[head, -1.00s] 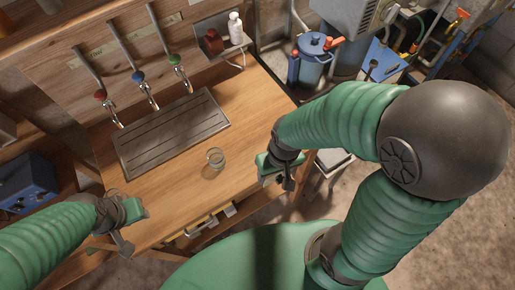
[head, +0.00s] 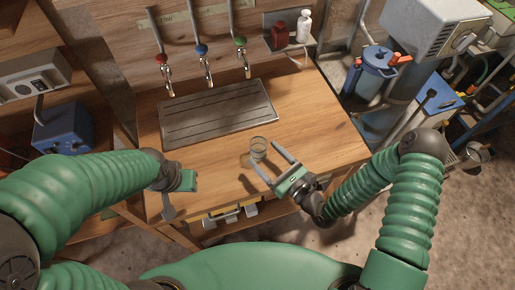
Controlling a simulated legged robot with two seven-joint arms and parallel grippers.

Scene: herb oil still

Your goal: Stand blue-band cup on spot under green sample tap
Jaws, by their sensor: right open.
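A clear glass cup (head: 258,147) stands upright on the wooden table, in front of the drip tray; I cannot make out a blue band on it. The green sample tap (head: 241,42) is the rightmost of three taps on the back board, above the slatted drip tray (head: 218,128). My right gripper (head: 265,152) is open and empty, its two fingers pointing at the cup, with the fingertips close beside its near and right sides. I cannot tell whether they touch it. My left gripper (head: 180,190) is at the table's front left, its fingers partly hidden.
The red tap (head: 162,59) and blue tap (head: 202,50) stand left of the green one. A small shelf at the back right holds a white bottle (head: 303,27) and a red one (head: 279,36). A blue pot (head: 374,72) stands beyond the table. The table's right side is clear.

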